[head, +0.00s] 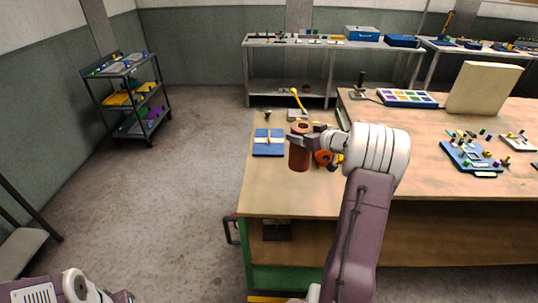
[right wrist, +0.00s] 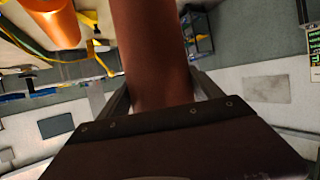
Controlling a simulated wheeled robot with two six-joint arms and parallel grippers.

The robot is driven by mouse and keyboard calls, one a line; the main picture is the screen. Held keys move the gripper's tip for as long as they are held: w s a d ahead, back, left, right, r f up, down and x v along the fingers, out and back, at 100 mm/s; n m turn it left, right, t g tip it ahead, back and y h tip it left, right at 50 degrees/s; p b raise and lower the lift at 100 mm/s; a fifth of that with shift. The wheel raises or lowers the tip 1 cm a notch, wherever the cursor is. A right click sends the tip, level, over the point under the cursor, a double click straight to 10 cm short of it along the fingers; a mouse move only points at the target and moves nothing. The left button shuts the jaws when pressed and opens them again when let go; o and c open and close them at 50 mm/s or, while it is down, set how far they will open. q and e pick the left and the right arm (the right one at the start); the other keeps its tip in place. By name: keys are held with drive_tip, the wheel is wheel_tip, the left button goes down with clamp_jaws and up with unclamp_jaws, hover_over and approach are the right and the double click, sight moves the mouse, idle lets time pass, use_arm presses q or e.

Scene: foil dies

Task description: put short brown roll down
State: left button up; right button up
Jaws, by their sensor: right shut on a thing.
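The short brown roll (head: 299,155) is upright in the head view, near the left end of the wooden workbench. My right gripper (head: 301,140) is shut on it, with its fingers around the upper part. In the right wrist view the brown roll (right wrist: 152,50) stands between the two fingers (right wrist: 160,90). The head view does not clearly show whether the roll's lower end touches the bench. In the head view my left arm shows only partly at the bottom left corner, and its gripper is out of the picture.
A blue pad (head: 268,150) with a pale cross lies left of the roll. An orange roll (head: 323,157) lies close on its right; an orange roll (right wrist: 47,25) also shows in the right wrist view. The bench front (head: 285,195) is bare. A blue tray (head: 470,158) sits farther right.

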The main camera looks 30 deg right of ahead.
drive_tip(key=w+a+f+b, duration=0.3)
drive_tip(key=w+a+f, duration=0.3)
drive_tip(key=a+f, duration=0.3)
drive_tip(key=shift+w+f+b, duration=0.2)
drive_tip(key=shift+f+b, duration=0.1)
drive_tip(key=shift+f, duration=0.55)
drive_tip(key=shift+s+a, duration=0.1)
drive_tip(key=shift+f, duration=0.15)
drive_tip(key=o, duration=2.1)
drive_tip(key=shift+f, duration=0.1)
